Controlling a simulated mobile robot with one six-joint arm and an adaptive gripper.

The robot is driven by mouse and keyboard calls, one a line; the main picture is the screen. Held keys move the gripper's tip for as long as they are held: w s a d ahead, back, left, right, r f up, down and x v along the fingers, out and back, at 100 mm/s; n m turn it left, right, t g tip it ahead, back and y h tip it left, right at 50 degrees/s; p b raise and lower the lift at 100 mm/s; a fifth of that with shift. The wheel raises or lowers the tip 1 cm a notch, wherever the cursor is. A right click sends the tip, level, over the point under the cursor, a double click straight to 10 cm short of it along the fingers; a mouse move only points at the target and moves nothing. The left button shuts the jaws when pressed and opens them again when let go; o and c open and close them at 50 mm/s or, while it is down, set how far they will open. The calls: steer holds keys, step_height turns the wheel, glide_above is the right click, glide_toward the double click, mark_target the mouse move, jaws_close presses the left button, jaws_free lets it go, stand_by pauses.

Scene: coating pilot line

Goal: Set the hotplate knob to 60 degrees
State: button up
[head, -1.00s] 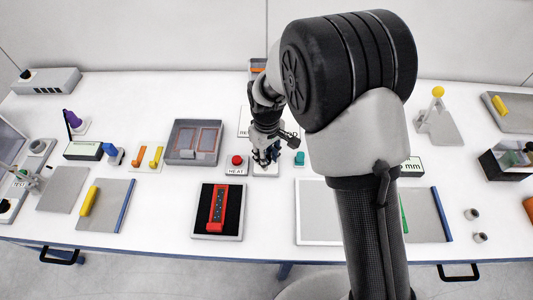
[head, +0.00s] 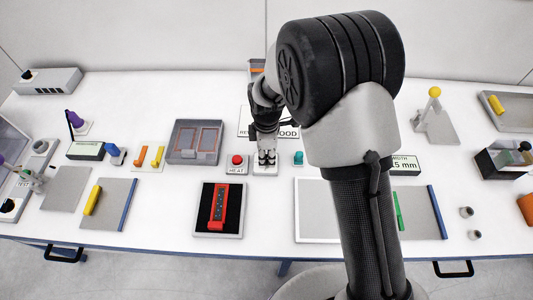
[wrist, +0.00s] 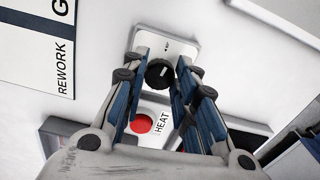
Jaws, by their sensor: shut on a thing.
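The black knob (wrist: 158,75), with a white pointer mark, sits on a light plate that also shows in the head view (head: 265,172). In the wrist view the fingers of my gripper (wrist: 163,64) stand on both sides of the knob and are shut on it. In the head view my gripper (head: 266,158) points down over the plate and hides the knob.
A red button (head: 236,160) on a box marked HEAT is just left of the knob plate; a teal piece (head: 298,158) is right. A grey tray (head: 194,142) lies farther left. A black pad (head: 206,222) with a red strip (head: 219,204) lies in front.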

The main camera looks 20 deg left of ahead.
mark_target(267, 157)
steer(key=shift+n, duration=0.6)
steer(key=o, duration=1)
steer(key=shift+o, duration=0.2)
steer(key=shift+r, duration=0.15)
step_height(267, 157, up, 12)
stand_by(0.4)
